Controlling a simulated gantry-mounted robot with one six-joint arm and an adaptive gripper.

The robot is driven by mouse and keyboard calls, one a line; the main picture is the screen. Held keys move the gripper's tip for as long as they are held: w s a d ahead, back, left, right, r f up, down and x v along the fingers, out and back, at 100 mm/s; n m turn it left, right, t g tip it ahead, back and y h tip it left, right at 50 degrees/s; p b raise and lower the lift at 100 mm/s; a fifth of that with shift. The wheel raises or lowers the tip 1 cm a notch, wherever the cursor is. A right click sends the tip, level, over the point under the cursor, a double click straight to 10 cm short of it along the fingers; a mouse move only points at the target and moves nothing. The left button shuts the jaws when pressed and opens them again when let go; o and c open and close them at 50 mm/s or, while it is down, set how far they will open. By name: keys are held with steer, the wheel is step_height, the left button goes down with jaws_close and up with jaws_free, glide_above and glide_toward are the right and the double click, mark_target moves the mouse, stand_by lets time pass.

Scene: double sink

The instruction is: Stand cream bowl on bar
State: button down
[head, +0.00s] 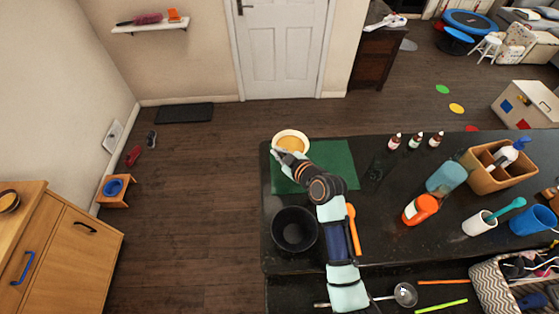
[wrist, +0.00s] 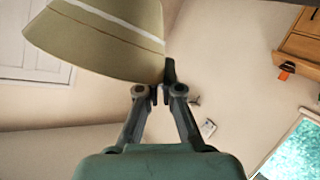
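The cream bowl (head: 291,134), orange-yellow inside, is at the far left corner of the dark bar top (head: 240,0). In the head view it appears over the bar's corner by the green mat; its height above the bar is hard to judge. My gripper (head: 280,154) is at the bowl's near edge. In the wrist view the bowl (wrist: 100,38) fills the upper left, tilted in the picture, with a pale stripe. My gripper (wrist: 164,82) is closed on its edge; one fingertip is hidden behind the bowl.
A dark green mat (head: 338,155) lies by the bowl, and a black bowl (head: 294,230) stands nearer. An orange spoon (head: 353,230) lies beside my arm.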

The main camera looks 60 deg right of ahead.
steer(key=shift+f, duration=2.15)
steer(key=shift+f+b, duration=0.2)
steer(key=shift+b, duration=0.1)
steer(key=c, duration=1.3)
jaws_free()
steer(key=shift+r, duration=0.25)
steer(key=v, duration=1.2)
steer(key=shift+f, duration=0.1)
steer(key=shift+w+a, duration=0.1)
